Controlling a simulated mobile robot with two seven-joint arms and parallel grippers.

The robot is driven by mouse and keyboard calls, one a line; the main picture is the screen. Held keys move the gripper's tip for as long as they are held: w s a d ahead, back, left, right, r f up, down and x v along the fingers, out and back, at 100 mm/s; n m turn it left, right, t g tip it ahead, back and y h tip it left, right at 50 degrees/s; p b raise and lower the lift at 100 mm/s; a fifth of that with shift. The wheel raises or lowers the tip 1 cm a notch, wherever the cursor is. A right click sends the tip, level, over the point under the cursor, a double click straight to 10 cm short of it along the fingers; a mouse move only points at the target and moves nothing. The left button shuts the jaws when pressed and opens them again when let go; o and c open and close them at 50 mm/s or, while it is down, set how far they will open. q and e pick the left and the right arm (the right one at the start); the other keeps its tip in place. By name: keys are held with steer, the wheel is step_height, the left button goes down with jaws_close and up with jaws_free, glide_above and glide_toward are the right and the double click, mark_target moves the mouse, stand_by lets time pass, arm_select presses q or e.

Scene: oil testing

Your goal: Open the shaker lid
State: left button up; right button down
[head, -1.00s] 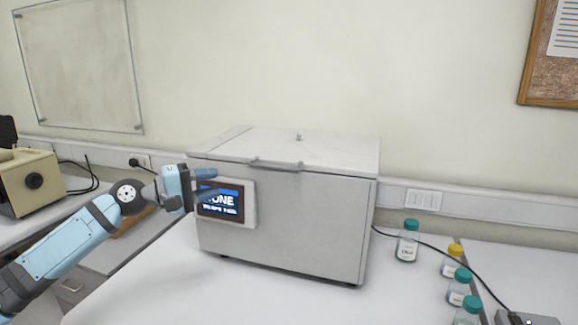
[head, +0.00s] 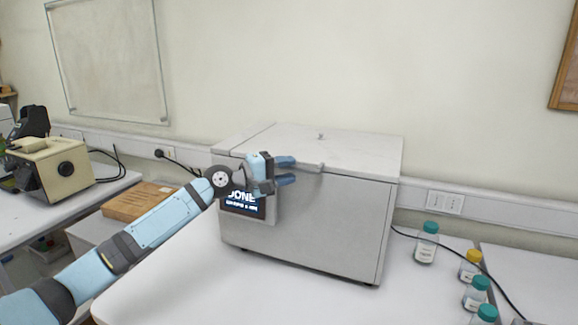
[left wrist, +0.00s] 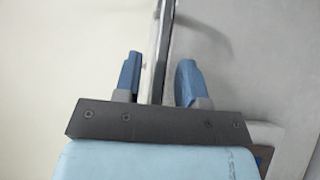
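The shaker (head: 325,228) is a grey-white box on the bench, and its flat lid (head: 355,148) is closed. A bar handle (head: 314,168) runs along the lid's front edge; its left part is hidden by my left gripper. My left gripper (head: 291,170) is at this front edge, just above the display (head: 243,203), which reads "DONE". In the left wrist view its two blue fingers (left wrist: 159,80) are apart, with the thin lid edge or handle (left wrist: 161,45) between them. Gaps show on both sides. My right gripper is not in view.
Several capped bottles (head: 427,243) stand on the bench right of the shaker, near a black cable. The bench in front of the shaker is clear.

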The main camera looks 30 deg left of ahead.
arm_select(q)
steer(key=shift+w+d, duration=0.25)
steer(key=shift+w, duration=0.05)
jaws_close()
steer(key=shift+r, duration=0.15)
